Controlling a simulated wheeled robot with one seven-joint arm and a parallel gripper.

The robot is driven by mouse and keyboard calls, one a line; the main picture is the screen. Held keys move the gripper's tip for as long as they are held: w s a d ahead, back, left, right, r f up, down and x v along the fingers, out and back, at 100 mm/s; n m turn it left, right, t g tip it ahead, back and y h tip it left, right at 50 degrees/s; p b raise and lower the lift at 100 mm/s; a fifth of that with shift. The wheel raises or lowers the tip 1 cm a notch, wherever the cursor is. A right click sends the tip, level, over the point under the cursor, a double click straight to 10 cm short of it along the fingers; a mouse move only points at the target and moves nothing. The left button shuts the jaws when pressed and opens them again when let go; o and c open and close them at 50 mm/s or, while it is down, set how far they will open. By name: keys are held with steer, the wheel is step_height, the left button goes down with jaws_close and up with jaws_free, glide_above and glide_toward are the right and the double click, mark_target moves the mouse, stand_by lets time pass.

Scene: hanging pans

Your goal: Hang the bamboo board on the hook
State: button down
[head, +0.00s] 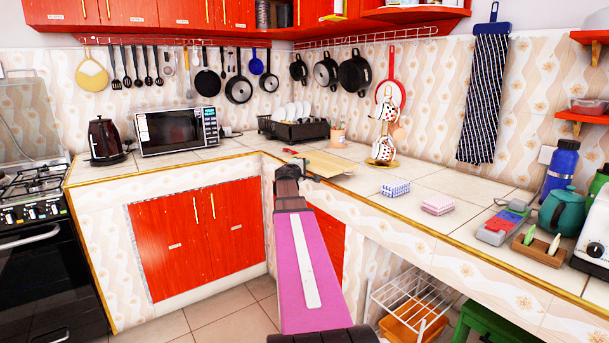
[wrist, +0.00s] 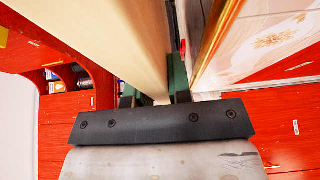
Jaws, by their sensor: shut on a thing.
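The bamboo board (head: 322,163) is a flat, pale tan slab at the counter corner in the head view. My gripper (head: 288,172) is at the counter's front edge, at the board's near left side. In the wrist view the board (wrist: 110,35) is a large beige slab running up from between the green fingers of my gripper (wrist: 155,92), which is shut on its edge. Wall rails carry hooks, one on the back wall (head: 170,42) and one on the right wall (head: 365,38). Which hook is meant, I cannot tell.
Pans and utensils hang along both rails. A black dish rack (head: 301,131) with plates, a cup (head: 338,136) and a mug stand (head: 382,150) stand behind and right of the board. A blue-and-white box (head: 396,189) and a pink box (head: 438,205) lie on the right counter.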

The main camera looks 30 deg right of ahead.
steer(key=shift+f, duration=1.7)
steer(key=shift+f, duration=0.15)
steer(key=c, duration=1.1)
jaws_free()
steer(key=shift+o, duration=0.2)
steer(key=v, duration=1.1)
steer(key=s+a+f+m+g+y, duration=0.3)
steer(key=s+a+f+y, duration=0.1)
steer(key=a+f, duration=0.5)
steer(key=s+a+f+m+g+y, duration=0.25)
steer(key=s+a+f, duration=0.35)
steer(key=f, duration=0.6)
steer(key=s+a+f+g+y, duration=0.2)
steer(key=s+a+f+y, duration=0.2)
steer(key=a, duration=0.6)
steer(key=s+a+f+g+y, duration=0.2)
steer(key=s+a+f+y, duration=0.2)
steer(key=a, duration=0.6)
steer(key=shift+s+f+m+y, duration=0.35)
steer(key=shift+s+f+m, duration=0.1)
steer(key=shift+s+f, duration=0.4)
steer(key=shift+o, duration=0.5)
steer(key=shift+a, duration=0.1)
